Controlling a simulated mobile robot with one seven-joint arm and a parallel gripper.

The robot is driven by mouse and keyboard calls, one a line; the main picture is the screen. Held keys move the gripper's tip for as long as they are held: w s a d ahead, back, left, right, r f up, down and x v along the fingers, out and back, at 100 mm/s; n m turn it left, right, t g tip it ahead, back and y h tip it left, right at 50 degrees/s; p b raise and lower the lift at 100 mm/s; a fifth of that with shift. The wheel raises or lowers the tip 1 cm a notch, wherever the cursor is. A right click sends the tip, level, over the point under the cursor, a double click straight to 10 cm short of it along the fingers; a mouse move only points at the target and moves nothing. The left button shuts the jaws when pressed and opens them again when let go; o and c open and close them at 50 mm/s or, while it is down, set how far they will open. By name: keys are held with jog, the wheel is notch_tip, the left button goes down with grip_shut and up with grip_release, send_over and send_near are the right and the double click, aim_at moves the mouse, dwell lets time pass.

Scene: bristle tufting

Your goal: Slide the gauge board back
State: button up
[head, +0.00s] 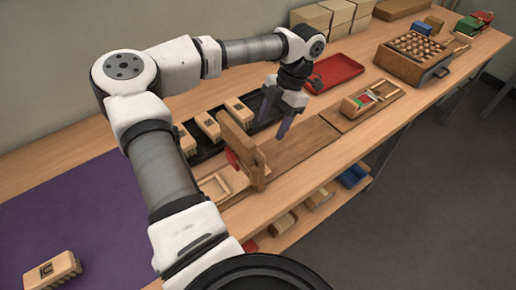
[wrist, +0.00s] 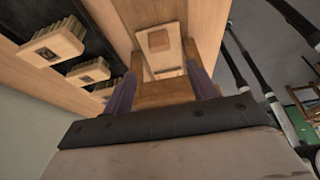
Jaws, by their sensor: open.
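The gauge board, which I take to be the upright wooden board (head: 236,142), stands on a long wooden base (head: 300,150) in the head view. A red part (head: 232,159) shows at its left side. My gripper (head: 277,114) is open, with purple fingers pointing down, to the right of the board and above the base. In the wrist view my gripper (wrist: 161,88) has its fingers apart, with a brown wooden piece (wrist: 165,93) seen between them. I cannot tell whether the fingers touch it.
A black tray (head: 203,152) with several brush blocks (head: 208,124) lies behind the base. A red tray (head: 335,72) is farther back. A wooden holder (head: 372,98) and a box of pegs (head: 412,58) stand to the right. A purple mat (head: 75,215) lies at left.

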jog(key=p+x, duration=0.2)
jog(key=x, duration=0.9)
jog(key=shift+w+p, duration=0.1)
jog(key=shift+p, duration=0.2)
grip_shut()
